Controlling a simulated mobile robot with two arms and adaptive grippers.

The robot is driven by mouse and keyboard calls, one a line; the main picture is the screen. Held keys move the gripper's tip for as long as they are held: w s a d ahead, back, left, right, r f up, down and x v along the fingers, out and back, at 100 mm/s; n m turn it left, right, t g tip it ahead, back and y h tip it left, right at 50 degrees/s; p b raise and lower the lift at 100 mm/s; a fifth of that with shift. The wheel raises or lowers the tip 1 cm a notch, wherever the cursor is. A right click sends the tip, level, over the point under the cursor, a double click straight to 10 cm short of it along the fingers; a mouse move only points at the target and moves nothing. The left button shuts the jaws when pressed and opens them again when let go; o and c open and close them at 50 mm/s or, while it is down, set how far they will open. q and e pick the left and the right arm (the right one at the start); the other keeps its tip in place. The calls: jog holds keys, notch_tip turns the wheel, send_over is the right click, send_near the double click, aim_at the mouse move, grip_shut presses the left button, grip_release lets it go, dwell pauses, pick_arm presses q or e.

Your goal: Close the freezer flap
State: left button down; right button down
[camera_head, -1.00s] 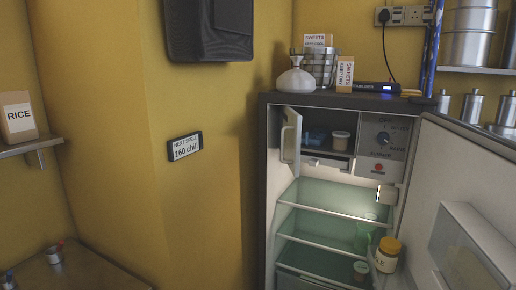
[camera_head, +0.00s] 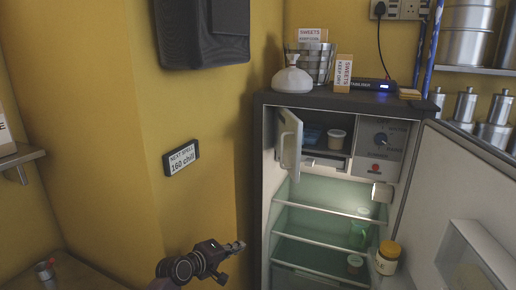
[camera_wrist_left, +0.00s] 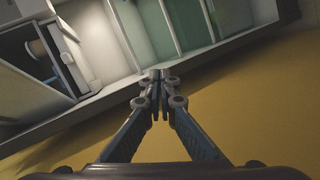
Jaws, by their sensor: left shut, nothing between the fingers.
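The freezer flap (camera_head: 289,140) is a pale panel hinged at the left of the freezer compartment (camera_head: 323,141). It stands open, swung out toward me, and the compartment shows a blue item and a small tub inside. My left gripper (camera_head: 238,246) is low in the head view, left of the fridge body and below the flap, apart from both. Its fingers are together and empty. In the left wrist view the closed fingertips (camera_wrist_left: 155,75) point toward the fridge's side edge, with the freezer opening at the left. My right gripper is not in view.
The fridge door (camera_head: 465,200) stands wide open at the right. A white bottle (camera_head: 293,77) and boxes stand on the fridge top. The yellow wall is close at the left.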

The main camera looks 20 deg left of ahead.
pick_arm(q)
jog(key=d+r+t+h+p, duration=0.1)
jog(key=d+r+t+h, duration=0.1)
jog(key=r, duration=1.3)
jog(key=d+r+t+h+p, duration=0.1)
jog(key=r+h, duration=0.1)
jog(key=r, duration=1.4)
jog(key=p+x, duration=0.2)
jog(key=x, duration=0.7)
jog(key=shift+d, duration=0.45)
jog(key=shift+s+d, duration=0.1)
